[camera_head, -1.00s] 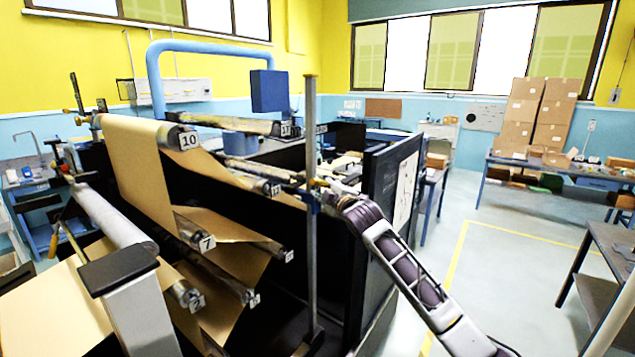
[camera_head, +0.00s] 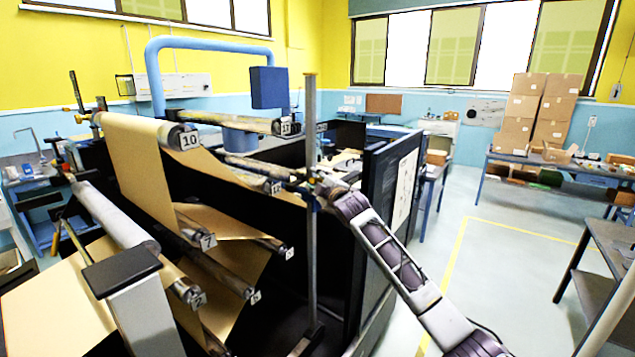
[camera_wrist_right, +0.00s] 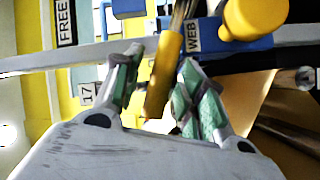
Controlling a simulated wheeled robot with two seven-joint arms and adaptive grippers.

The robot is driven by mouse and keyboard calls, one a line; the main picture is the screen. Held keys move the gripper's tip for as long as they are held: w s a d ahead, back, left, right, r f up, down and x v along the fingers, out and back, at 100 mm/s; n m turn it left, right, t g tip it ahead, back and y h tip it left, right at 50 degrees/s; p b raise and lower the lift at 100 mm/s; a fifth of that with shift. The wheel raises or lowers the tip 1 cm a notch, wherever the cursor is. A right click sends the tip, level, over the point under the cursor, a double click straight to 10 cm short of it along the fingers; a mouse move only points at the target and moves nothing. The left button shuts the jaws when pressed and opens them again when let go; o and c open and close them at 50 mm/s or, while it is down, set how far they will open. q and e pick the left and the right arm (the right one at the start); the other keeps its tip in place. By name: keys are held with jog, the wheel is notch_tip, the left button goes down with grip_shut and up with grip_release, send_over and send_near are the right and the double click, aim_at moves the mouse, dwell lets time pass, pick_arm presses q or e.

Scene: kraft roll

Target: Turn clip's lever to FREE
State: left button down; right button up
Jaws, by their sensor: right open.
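My right gripper (camera_wrist_right: 158,92) is open, with green-padded fingers on either side of the clip's yellow lever (camera_wrist_right: 164,75) in the right wrist view. I cannot tell whether either pad touches it. The clip's blue body (camera_wrist_right: 212,42) has a WEB label (camera_wrist_right: 193,38) beside the lever and a yellow knob (camera_wrist_right: 254,17). A FREE label (camera_wrist_right: 66,23) stands farther left, and the lever lies nearer WEB. In the head view my right gripper (camera_head: 318,187) is small at the upright post, and the lever cannot be made out there. My left gripper is not in view.
The clip is by a tall metal post (camera_head: 311,130). Numbered rollers with kraft paper (camera_head: 140,170) fill the machine to the left. A black panel (camera_head: 380,225) stands close to the right of the post, beside my forearm. Open floor (camera_head: 500,270) lies farther right.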

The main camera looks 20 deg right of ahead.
grip_shut()
